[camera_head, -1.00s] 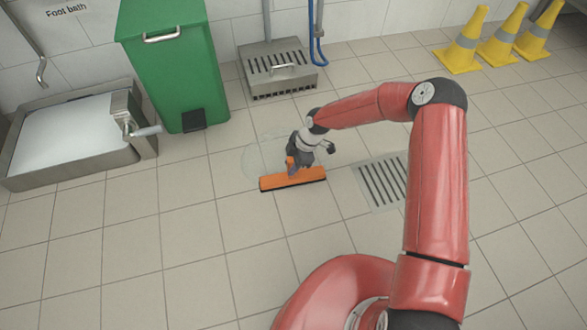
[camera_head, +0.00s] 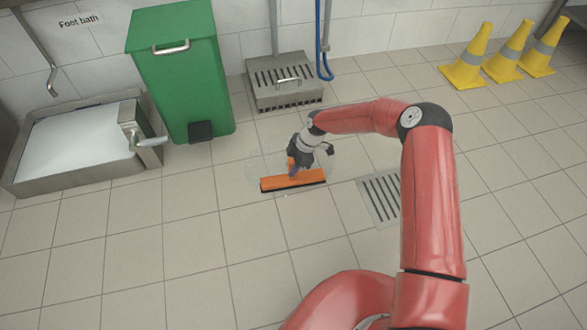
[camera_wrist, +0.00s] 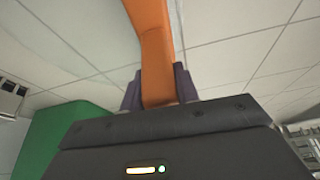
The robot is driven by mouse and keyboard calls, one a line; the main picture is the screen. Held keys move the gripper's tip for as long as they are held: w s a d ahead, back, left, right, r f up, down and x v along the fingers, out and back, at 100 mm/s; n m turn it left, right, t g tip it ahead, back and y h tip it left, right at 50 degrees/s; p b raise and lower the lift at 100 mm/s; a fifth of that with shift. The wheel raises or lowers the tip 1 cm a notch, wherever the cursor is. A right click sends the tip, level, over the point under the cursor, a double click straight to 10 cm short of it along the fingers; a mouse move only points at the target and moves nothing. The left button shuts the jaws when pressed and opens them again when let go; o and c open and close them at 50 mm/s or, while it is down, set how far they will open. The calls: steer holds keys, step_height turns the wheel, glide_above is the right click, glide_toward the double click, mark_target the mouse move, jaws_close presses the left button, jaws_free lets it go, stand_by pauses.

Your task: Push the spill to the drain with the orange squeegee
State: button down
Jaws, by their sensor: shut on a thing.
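The orange squeegee (camera_head: 293,181) has a wide head low at the floor, left of the drain. My gripper (camera_head: 292,166) is above the head and shut on its orange handle. In the wrist view, the handle (camera_wrist: 153,45) runs between the two purple-grey fingers of my gripper (camera_wrist: 160,88). The spill (camera_head: 256,166) is a faint clear puddle around the squeegee head, showing behind it and at both ends. My gripper and the head hide part of it. The drain (camera_head: 383,203) is a slotted metal grate in the floor to the right; my arm covers its right side.
A green bin (camera_head: 180,75), a foot bath (camera_head: 75,145) and a slotted metal box (camera_head: 285,92) stand along the back wall. Yellow cones (camera_head: 466,62) stand at the back right. The tiled floor between squeegee and drain is clear.

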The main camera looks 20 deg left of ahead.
steer(key=w+a, duration=0.6)
steer(key=w, duration=0.4)
steer(key=shift+w, duration=0.25)
stand_by(1.0)
steer(key=shift+a, duration=0.15)
